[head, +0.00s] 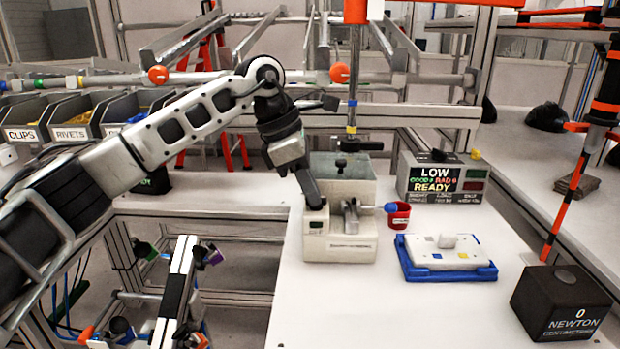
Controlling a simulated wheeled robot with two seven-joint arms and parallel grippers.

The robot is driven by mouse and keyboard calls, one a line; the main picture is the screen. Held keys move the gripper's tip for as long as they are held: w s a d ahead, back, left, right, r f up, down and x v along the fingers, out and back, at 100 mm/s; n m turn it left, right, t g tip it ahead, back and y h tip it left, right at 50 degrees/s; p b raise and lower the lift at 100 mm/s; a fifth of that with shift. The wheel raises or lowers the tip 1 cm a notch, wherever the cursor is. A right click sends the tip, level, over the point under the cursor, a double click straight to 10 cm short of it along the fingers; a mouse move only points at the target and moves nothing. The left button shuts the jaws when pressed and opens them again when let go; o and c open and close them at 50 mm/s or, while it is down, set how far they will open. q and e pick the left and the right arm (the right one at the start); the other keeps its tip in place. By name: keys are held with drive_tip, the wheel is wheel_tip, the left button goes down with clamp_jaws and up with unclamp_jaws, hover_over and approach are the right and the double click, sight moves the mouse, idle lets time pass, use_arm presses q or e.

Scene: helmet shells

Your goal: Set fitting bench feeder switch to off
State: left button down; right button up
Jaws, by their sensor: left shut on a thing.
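The bench feeder (340,246) is a white box with a grey hopper behind its top, standing on the left part of the white bench (400,315). My left arm reaches in from the left, and my left gripper (314,200) points down onto the top left corner of the feeder. Its fingers are shut on the feeder switch there. The fingers hide the switch, so its position cannot be read. A small dark display is on the feeder's front below the gripper. My right gripper is not in view.
A red cup (398,216) stands right of the feeder. A sign box reading LOW and READY (440,178) is behind it. A white plate on a blue tray (446,258) and a black NEWTON box (560,303) are further right. Bins (70,122) line the left.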

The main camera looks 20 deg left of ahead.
use_arm(q)
drive_tip(key=shift+w+r+m, duration=0.1)
drive_tip(key=shift+m, duration=0.4)
drive_tip(key=c, duration=1.5)
unclamp_jaws()
drive_tip(key=shift+a+r+p, duration=0.15)
drive_tip(key=shift+r+p, duration=0.25)
drive_tip(key=shift+p, duration=0.2)
drive_tip(key=w+p+v, duration=0.1)
drive_tip(key=p+v, duration=0.3)
drive_tip(key=v, duration=0.3)
drive_tip(key=shift+s, duration=0.45)
